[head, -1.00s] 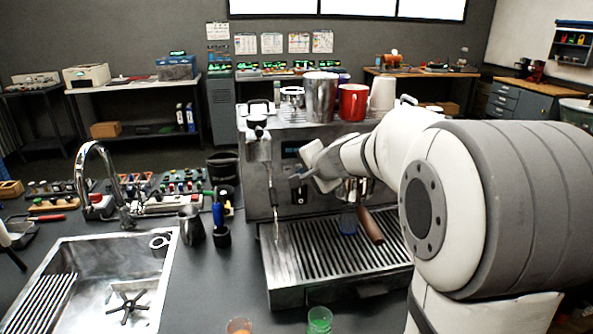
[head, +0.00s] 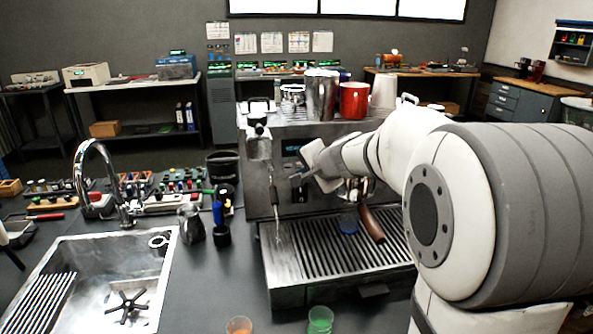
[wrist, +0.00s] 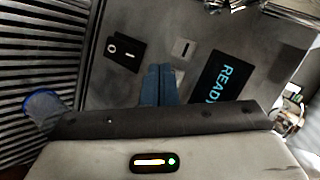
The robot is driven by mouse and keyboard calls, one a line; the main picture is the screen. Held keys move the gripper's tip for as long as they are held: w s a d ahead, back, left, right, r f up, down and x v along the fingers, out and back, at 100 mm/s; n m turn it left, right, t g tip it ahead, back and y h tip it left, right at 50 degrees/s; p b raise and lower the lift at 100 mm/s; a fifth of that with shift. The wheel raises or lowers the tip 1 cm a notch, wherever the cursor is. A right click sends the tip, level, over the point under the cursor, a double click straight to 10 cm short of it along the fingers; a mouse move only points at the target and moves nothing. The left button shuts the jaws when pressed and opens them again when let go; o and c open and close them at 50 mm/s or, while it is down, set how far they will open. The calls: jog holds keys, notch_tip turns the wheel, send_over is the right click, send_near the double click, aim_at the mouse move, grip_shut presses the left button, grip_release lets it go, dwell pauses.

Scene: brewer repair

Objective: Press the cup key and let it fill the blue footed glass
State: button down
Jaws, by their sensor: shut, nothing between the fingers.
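The blue footed glass (head: 348,224) stands on the drip tray's grate, under the brewer's group. The wrist view shows part of it at the left edge (wrist: 45,105). My gripper (wrist: 160,72) is shut and empty, its fingertips in front of the brewer's steel front panel. A black key plate with a round mark and a bar (wrist: 125,50) lies left of the fingertips. A smaller grey plate with a light mark (wrist: 183,48) lies to their right. The display (wrist: 222,80) reads READY. Whether the fingertips touch the panel, I cannot tell. Any liquid in the glass is too small to make out.
A portafilter's brown handle (head: 371,224) sticks out beside the glass. A steam wand (head: 275,210) hangs at the brewer's left. Cups and a red mug (head: 353,101) stand on top. Orange (head: 239,326) and green (head: 320,320) glasses stand at the counter's front.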

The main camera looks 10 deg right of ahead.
jog(key=shift+s+d, duration=0.2)
jog(key=shift+s, duration=0.25)
jog(key=shift+s, duration=0.1)
jog(key=s+b, duration=0.1)
jog(key=s, duration=0.3)
jog(key=shift+s, duration=0.4)
dwell(0.3)
jog(key=s+a+f+n+g, duration=0.2)
jog(key=s+f+n, duration=0.2)
jog(key=s, duration=0.3)
jog(key=s+a+f+n+g, duration=0.3)
jog(key=s, duration=0.5)
jog(key=s+d+f+n+g+h, duration=0.3)
jog(key=s+f+n, duration=0.1)
jog(key=s, duration=0.7)
jog(key=shift+s+d+f, duration=0.2)
jog(key=shift+d+f, duration=0.15)
jog(key=shift+f, duration=0.5)
